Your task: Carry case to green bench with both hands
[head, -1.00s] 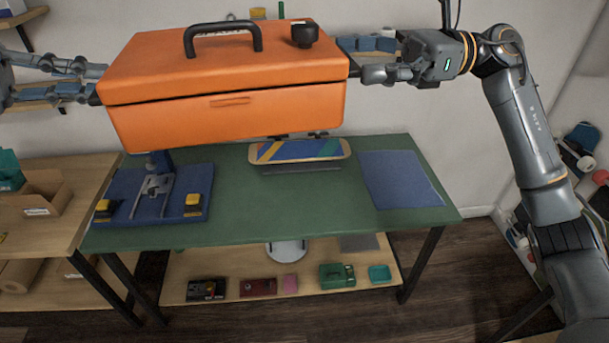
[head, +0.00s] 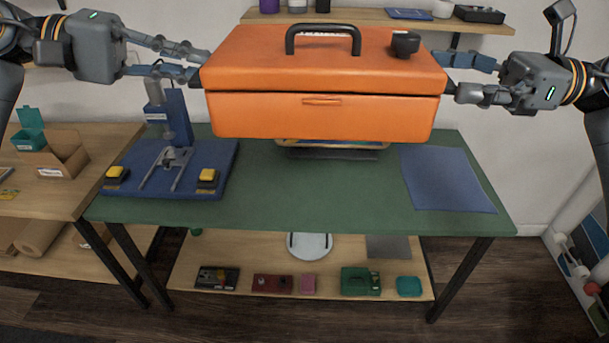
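The orange case (head: 320,115) with a black top handle hangs level in the air in the head view, above the back part of the green bench (head: 285,205) in the picture. My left gripper (head: 201,67) is at the case's left end. My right gripper (head: 454,78) is at its right end, by a dark side fitting. The case is held up between both grippers, with the fingers closing on its ends. The exact finger contacts are partly hidden. A small black knob-like item (head: 405,43) sits on the lid.
A blue press stand (head: 175,120) with yellow-topped blocks occupies the bench's left. A blue mat (head: 447,180) lies at right. A board (head: 333,147) behind is partly hidden by the case. The bench's middle and front are clear. A wooden table (head: 90,190) adjoins at left.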

